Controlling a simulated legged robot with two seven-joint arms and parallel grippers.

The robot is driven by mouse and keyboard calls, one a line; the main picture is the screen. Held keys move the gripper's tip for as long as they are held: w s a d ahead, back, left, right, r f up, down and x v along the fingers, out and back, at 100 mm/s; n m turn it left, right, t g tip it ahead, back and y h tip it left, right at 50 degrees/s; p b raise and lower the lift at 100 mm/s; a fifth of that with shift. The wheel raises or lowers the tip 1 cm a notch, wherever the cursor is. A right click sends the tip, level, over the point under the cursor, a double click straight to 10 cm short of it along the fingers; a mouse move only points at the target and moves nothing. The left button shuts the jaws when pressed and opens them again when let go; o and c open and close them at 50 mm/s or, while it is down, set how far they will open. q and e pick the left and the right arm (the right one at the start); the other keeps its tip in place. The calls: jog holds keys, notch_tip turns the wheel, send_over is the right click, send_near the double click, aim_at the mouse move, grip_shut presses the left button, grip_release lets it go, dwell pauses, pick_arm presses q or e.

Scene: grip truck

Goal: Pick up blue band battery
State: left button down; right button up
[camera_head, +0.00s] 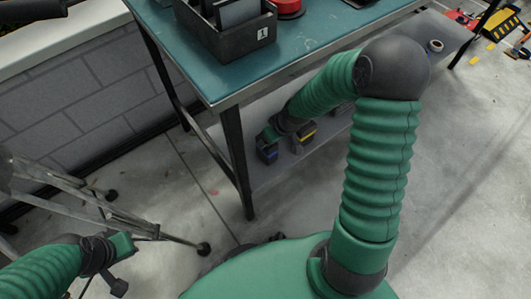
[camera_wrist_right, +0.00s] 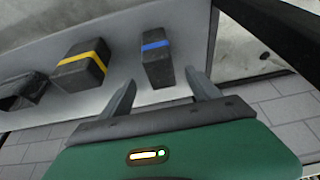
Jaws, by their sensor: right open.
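The blue band battery (camera_wrist_right: 157,65) is a dark block with a blue stripe on the lower shelf (camera_wrist_right: 120,25). In the head view it shows small under the table (camera_head: 267,154), partly hidden by my right gripper (camera_head: 268,137). In the right wrist view my right gripper (camera_wrist_right: 160,77) is open and empty. Its two fingertips point towards the near end of the blue band battery, one to each side; contact is not visible. My left gripper (camera_head: 120,262) is at the lower left of the head view, far from the shelf; its fingers are unclear.
A yellow band battery (camera_wrist_right: 83,66) stands left of the blue one, with another dark block (camera_wrist_right: 22,90) farther left. The teal tabletop (camera_head: 300,50) is above the shelf and carries a black bin (camera_head: 225,38). A dark table leg (camera_head: 237,160) stands close by.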

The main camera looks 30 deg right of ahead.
jog(key=shift+a+b+x, duration=0.2)
jog(key=shift+b+x, duration=0.15)
jog(key=shift+x, duration=0.85)
jog(key=shift+w+a+f+b, duration=0.2)
jog(key=shift+a+f+b, duration=0.1)
jog(key=shift+f+b, duration=0.1)
jog(key=b+x, duration=0.2)
jog(key=d+b+x, duration=0.1)
jog(key=b+x, duration=0.1)
jog(key=x, duration=0.1)
jog(key=shift+s+f, duration=0.1)
jog(key=shift+f, duration=0.05)
jog(key=shift+r, duration=0.35)
jog(key=shift+c, duration=0.5)
pick_arm(q)
jog(key=s+x, duration=0.1)
jog(key=x, duration=0.5)
jog(key=shift+s+a+f, duration=0.15)
jog(key=shift+a+f, duration=0.2)
jog(key=shift+f, duration=0.1)
pick_arm(e)
grip_shut()
